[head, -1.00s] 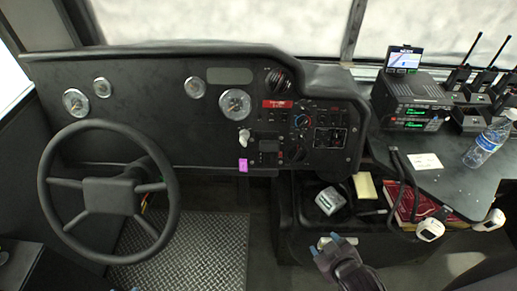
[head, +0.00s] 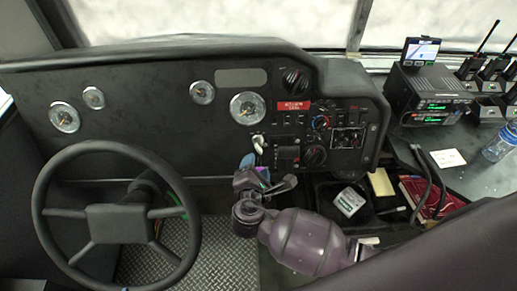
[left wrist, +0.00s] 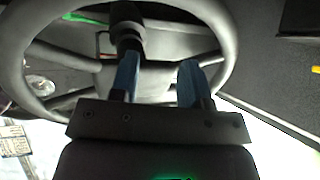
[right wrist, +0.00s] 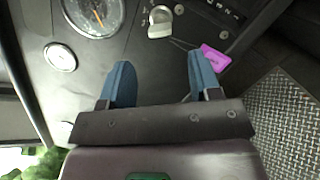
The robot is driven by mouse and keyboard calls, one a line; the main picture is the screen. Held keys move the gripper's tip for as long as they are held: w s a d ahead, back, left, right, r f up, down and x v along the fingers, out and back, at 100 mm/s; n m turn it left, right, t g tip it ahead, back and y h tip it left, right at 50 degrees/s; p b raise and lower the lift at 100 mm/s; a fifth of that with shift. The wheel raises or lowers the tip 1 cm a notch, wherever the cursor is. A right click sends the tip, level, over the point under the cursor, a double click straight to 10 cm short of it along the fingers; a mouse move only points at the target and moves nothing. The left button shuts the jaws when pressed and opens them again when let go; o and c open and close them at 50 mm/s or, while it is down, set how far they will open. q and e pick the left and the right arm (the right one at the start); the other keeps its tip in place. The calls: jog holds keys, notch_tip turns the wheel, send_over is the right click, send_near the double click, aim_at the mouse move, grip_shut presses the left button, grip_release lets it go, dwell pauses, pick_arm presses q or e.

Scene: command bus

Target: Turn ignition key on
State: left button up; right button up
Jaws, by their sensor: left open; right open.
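The silver ignition key or knob (right wrist: 160,22) sticks out of the dashboard in the right wrist view, with a pink tag (right wrist: 213,57) on a thin cord beside it. In the head view the light knob (head: 258,143) is just above my right gripper, which partly hides the tag. My right gripper (right wrist: 160,66) is open and empty. Its two blue fingertips point at the dashboard, with the knob ahead of the gap and the tag ahead of the right finger. My left gripper (left wrist: 159,65) is open and empty in front of the steering wheel, and is out of the head view.
The steering wheel (head: 120,150) stands left of my right arm. The dashboard (head: 130,130) carries gauges and switches. A bin with a small box (head: 349,201) lies right of my arm. Radios (head: 430,95) and a bottle (head: 498,142) are on the right-hand table.

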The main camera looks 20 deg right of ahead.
aim_at(258, 147)
jog(key=b+x, duration=0.1)
jog(key=x, duration=0.7)
jog(key=shift+w+d+f, duration=0.1)
jog(key=shift+w, duration=0.25)
grip_shut()
